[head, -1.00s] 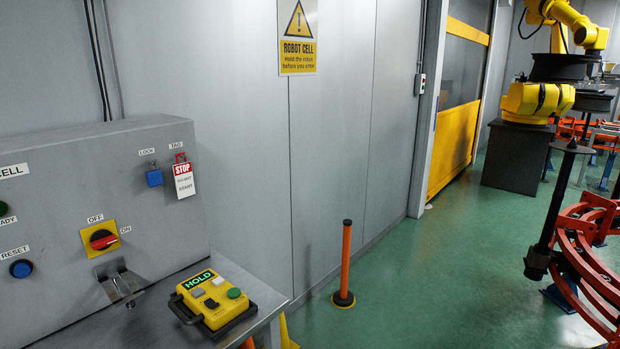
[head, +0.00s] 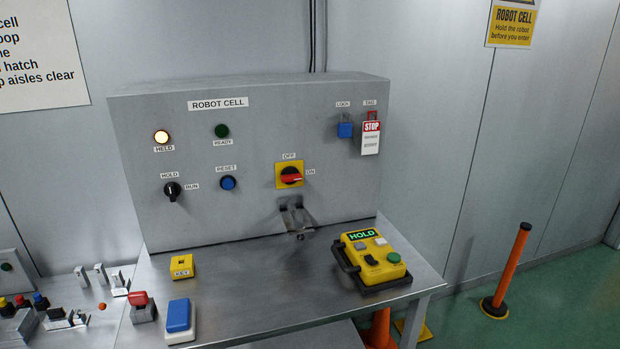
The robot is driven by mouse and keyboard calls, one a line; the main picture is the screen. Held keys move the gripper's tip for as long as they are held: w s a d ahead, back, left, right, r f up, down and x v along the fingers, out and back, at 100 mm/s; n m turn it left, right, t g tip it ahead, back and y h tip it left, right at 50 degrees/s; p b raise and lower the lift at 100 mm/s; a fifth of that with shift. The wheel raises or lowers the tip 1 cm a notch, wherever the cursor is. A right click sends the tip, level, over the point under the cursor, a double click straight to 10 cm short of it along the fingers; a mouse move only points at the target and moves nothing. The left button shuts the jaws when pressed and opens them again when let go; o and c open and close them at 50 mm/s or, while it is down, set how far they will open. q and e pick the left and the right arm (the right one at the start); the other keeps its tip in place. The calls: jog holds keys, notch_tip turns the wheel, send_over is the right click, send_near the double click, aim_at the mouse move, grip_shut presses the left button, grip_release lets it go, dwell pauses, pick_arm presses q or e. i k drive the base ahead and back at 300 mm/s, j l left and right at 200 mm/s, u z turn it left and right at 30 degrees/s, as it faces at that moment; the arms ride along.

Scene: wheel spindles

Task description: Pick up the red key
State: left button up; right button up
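A small red piece (head: 138,298) sits on a dark grey block at the left front of the metal bench. It may be the red key, but it is too small to tell. A yellow block labelled KEY (head: 181,267) stands behind it and to its right, with a dark mark on top. A red-handled OFF/ON switch (head: 291,177) is on the cabinet front, its handle toward ON. Neither of my grippers is in view.
The ROBOT CELL cabinet (head: 240,150) backs the bench (head: 260,290); its HELD lamp (head: 161,137) is lit. A blue-topped block (head: 179,320) and a yellow HOLD pendant (head: 373,257) lie on the bench, with clear metal between. An orange post (head: 510,270) stands at the right.

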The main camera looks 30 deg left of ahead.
aim_at(141, 298)
jog(key=u, duration=2.15)
